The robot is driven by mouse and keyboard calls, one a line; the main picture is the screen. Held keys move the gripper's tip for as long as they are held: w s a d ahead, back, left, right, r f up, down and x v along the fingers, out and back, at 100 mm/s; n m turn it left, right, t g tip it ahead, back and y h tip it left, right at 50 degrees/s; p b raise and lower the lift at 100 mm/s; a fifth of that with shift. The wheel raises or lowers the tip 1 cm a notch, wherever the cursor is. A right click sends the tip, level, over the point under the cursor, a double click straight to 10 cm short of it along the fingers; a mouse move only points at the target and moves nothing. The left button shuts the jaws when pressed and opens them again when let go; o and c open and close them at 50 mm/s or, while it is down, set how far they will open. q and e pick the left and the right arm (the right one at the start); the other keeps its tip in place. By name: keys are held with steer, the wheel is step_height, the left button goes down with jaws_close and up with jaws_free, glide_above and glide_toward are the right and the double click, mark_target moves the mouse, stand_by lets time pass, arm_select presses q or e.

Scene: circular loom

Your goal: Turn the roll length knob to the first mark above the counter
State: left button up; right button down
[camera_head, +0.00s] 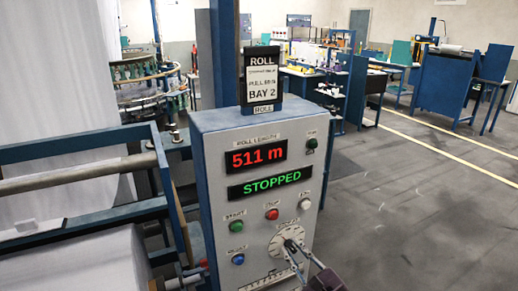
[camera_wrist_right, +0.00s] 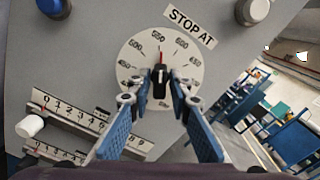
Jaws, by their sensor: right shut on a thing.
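The STOP AT dial (camera_head: 275,243) is a round white plate low on the grey control panel. In the right wrist view the dial (camera_wrist_right: 132,58) has numbers around its rim, too blurred to read surely. At its centre is a black knob (camera_wrist_right: 160,88) with a red pointer aimed roughly at the top of the dial. My right gripper (camera_wrist_right: 160,94) is shut on the knob, one finger on each side; it also shows in the head view (camera_head: 293,248). The red counter (camera_head: 257,156) reads 511 m. My left gripper is not in view.
The panel also carries a green STOPPED display (camera_head: 270,184), a red button (camera_head: 271,214), a green button (camera_head: 236,225), a blue button (camera_head: 238,259) and a white knob (camera_head: 304,204). A numbered slide scale (camera_wrist_right: 75,117) lies left of the dial. Open floor is at right.

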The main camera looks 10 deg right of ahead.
steer(key=shift+n, duration=0.4)
steer(key=c, duration=2)
jaws_free()
steer(key=shift+f, duration=0.1)
steer(key=shift+o, duration=0.2)
steer(key=v, duration=0.7)
